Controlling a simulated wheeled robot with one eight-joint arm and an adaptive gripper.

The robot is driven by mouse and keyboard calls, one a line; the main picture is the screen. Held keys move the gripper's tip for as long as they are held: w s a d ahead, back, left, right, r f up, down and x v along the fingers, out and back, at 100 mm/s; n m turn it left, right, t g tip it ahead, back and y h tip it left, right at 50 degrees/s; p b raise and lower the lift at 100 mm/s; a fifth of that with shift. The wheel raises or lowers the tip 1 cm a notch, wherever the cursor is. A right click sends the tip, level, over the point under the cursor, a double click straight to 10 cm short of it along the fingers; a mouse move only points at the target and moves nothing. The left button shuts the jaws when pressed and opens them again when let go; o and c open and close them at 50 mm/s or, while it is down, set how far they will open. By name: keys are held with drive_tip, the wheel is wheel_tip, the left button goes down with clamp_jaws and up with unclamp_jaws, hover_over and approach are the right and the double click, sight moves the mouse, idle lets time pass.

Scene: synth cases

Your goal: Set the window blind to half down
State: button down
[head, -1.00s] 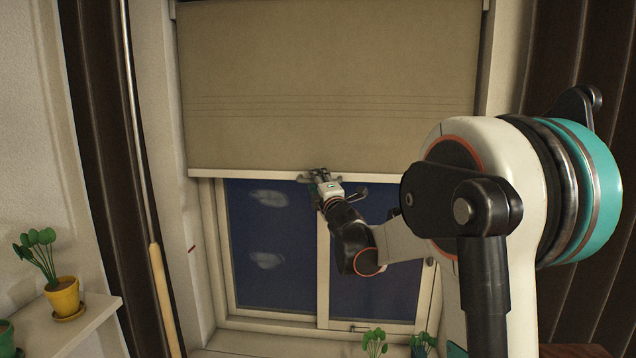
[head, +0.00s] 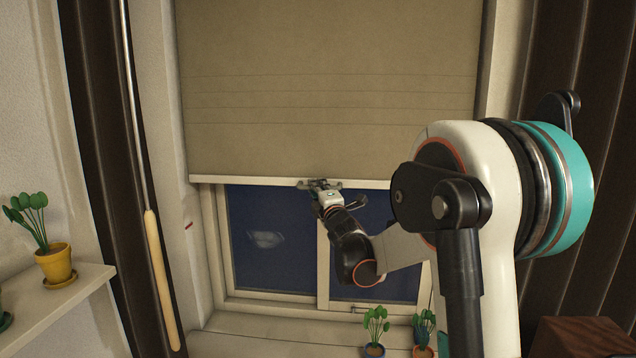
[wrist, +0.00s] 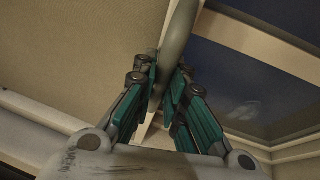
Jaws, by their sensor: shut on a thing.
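The beige roller blind (head: 325,110) covers the upper part of the window (head: 268,250). Its pale bottom bar (head: 240,180) hangs roughly level, with dark glass showing below. A small red mark (head: 189,226) on the left side of the window recess sits lower than the bar. My gripper (head: 319,184) is at the middle of the bar. In the wrist view my gripper (wrist: 167,78) has its teal fingers closed around the pale rounded bar (wrist: 179,35); the exact contact is partly hidden by the fingers.
Potted plants (head: 376,325) stand on the sill below the window. A yellow pot (head: 55,263) stands on a shelf (head: 60,300) at the left. A rod with a wooden handle (head: 162,280) hangs by the left dark curtain (head: 100,150). A brown box (head: 580,338) is at lower right.

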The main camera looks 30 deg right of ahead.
wheel_tip(320, 180, down, 16)
drive_tip(key=b, duration=0.9)
drive_tip(key=shift+f+b, duration=0.25)
drive_tip(key=shift+b, duration=0.1)
drive_tip(key=c, duration=1.6)
unclamp_jaws()
drive_tip(key=v, duration=1.2)
